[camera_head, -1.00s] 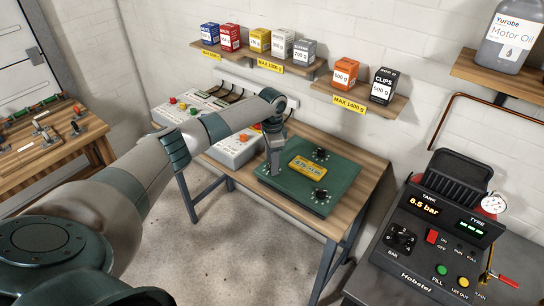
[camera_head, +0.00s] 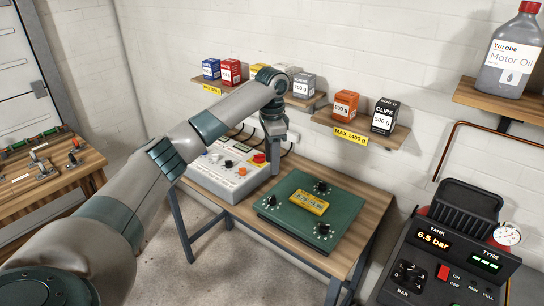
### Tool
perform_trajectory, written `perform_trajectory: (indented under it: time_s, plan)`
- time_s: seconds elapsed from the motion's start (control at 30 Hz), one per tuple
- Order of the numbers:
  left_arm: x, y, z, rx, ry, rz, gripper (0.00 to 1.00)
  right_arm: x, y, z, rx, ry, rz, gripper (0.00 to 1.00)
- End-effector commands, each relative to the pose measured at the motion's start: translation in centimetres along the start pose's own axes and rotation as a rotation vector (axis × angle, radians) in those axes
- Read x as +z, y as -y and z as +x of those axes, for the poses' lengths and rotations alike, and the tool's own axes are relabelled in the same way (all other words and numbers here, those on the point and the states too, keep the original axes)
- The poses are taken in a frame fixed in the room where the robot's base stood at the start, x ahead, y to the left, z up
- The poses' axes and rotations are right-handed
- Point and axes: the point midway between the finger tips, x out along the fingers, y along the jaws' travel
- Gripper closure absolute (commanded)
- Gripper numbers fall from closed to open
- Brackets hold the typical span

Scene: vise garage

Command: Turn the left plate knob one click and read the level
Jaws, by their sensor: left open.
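The green plate (camera_head: 342,213) lies on the wooden table. It carries a yellow label (camera_head: 309,202), whose small print I cannot read surely. Three black knobs show on the plate: the left knob (camera_head: 271,201), the back knob (camera_head: 321,187) and the front right knob (camera_head: 323,229). The left knob is uncovered; its exact setting is too small to read. My left gripper (camera_head: 275,169) points down, raised behind the left knob and apart from it. It is open and holds nothing visible. My right gripper is out of view.
A grey control box (camera_head: 222,172) with coloured buttons stands left of the plate, close to my left gripper. Wall shelves hold small boxes, such as the orange box (camera_head: 345,107). The compressor (camera_head: 435,250) stands front right. Bare table (camera_head: 368,190) lies right of the plate.

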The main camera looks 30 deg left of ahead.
Motion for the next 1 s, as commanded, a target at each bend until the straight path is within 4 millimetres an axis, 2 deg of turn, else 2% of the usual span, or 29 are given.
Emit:
perform_trajectory:
  time_s: [0.13, 0.3, 1.0]
  plan:
    - [-0.1, 0.0, -1.7, 0.000, -0.001, 0.000, 0.59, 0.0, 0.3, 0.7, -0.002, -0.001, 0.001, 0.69]
    - [0.0, 0.0, -2.7, 0.000, 0.001, 0.000, 0.59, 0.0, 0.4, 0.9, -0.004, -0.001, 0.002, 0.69]
    - [0.0, 0.0, -2.8, 0.000, 0.001, 0.000, 0.59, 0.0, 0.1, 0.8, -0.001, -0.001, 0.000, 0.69]
